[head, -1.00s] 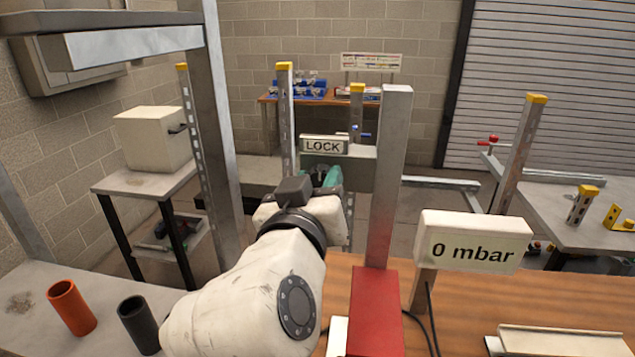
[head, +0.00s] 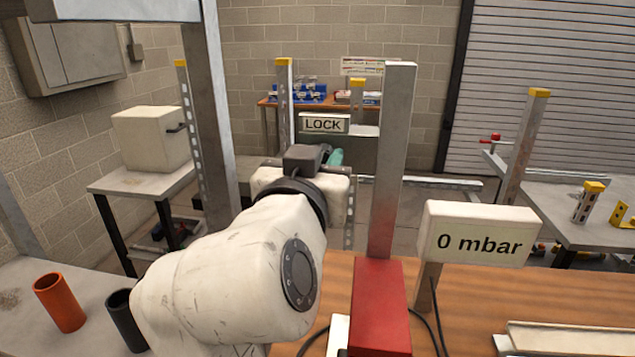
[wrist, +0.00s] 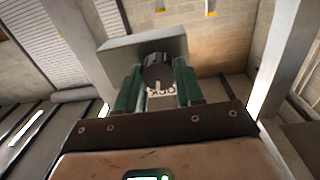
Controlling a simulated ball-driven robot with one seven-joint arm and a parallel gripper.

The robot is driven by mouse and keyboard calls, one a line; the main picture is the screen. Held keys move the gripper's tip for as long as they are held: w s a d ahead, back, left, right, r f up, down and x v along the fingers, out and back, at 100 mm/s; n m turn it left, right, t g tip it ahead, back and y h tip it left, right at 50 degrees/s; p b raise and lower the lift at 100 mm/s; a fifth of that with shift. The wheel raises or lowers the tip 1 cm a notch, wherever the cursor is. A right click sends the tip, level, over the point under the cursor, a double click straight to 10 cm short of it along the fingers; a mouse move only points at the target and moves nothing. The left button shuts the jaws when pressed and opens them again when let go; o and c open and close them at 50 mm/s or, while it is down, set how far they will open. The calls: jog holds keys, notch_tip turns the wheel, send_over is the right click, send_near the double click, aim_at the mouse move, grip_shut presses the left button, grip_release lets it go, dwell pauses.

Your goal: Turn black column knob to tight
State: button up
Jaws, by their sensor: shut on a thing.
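The black column knob (wrist: 158,70) shows in the wrist view as a dark round piece between the two green fingers of my gripper (wrist: 159,88). The fingers are shut on it, one on each side. A grey metal block (wrist: 118,60) is just behind the knob. In the head view, my gripper (head: 334,158) is beyond my wrist, and only a bit of green finger shows. There the knob is hidden by my arm. A LOCK sign (head: 324,124) stands just above my gripper. The knob's tightness cannot be read from these views.
A grey upright post (head: 393,160) rises from a red base (head: 380,305) right of my arm. A display (head: 480,240) reads 0 mbar. An orange tube (head: 60,302) and a dark tube (head: 127,320) stand at lower left. A tall grey column (head: 215,110) is left of my arm.

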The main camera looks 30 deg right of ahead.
jog(key=m+b, duration=0.8)
jog(key=m, duration=0.1)
jog(key=m+y+b, duration=0.1)
jog(key=m+b, duration=0.7)
jog(key=m, duration=0.1)
jog(key=shift+s+d+f+b, duration=0.1)
jog(key=shift+d+f+b, duration=0.1)
jog(key=shift+b, duration=0.2)
jog(key=shift+m, duration=0.3)
jog(key=o, duration=1)
jog(key=shift+r+t, duration=0.1)
jog(key=shift+t, duration=0.2)
jog(key=shift+o, duration=0.2)
